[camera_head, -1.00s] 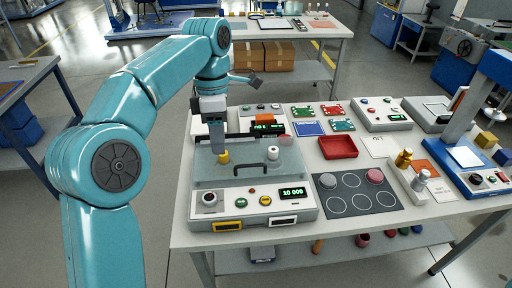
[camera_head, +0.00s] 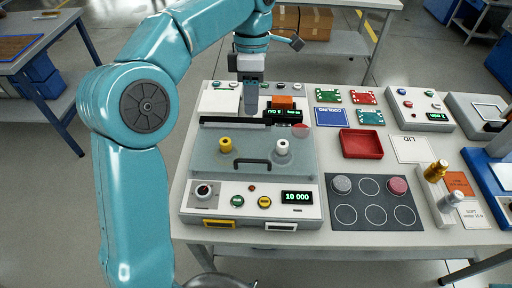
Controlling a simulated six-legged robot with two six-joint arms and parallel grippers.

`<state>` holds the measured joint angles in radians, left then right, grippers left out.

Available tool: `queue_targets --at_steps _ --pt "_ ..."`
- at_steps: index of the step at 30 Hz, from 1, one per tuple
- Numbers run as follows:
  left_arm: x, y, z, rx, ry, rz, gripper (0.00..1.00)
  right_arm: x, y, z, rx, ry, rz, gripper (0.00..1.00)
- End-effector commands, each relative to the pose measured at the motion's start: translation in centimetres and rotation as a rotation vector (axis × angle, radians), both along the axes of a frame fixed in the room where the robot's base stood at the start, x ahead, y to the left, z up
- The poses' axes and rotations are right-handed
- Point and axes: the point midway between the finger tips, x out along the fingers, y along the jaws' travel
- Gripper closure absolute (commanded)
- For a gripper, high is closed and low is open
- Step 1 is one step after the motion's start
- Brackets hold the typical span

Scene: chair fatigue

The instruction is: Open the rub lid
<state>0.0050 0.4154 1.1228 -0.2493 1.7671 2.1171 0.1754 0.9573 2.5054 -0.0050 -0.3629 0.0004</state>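The rub lid (camera_head: 215,165) is a grey see-through cover lying flat and closed on the white machine (camera_head: 225,215). Its black handle (camera_head: 253,163) is near the lid's front edge, and a black bar (camera_head: 225,122) runs along its back. A yellow knob (camera_head: 225,145) and a white knob (camera_head: 281,147) show within the lid area. My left gripper (camera_head: 250,112) points down at the back of the machine, behind the lid and away from the handle. Its fingers look like one grey block, so I cannot tell whether they are open. My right gripper is not in view.
A red tray (camera_head: 361,144), a white card marked LID (camera_head: 412,149) and a dark mat with circles (camera_head: 373,203) lie right of the machine. Several green and red boards lie behind the tray. A green display (camera_head: 297,197) reads 10 000.

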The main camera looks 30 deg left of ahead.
Motion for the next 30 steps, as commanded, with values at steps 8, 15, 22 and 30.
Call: queue_targets --at_steps 8,15,22,30 --pt "-1.6 -0.7 -5.9 -0.001 0.003 0.0 0.62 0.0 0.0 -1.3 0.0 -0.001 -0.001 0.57" --pt "-2.4 -1.4 -11.3 -0.001 0.004 -0.001 0.62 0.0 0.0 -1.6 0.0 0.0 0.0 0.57" --pt "-2.6 -1.8 -14.5 -0.001 0.002 0.001 0.62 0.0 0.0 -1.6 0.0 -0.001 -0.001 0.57" --pt "-2.5 -1.9 -15.3 -0.001 0.001 0.0 0.62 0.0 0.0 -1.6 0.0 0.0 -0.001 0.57"
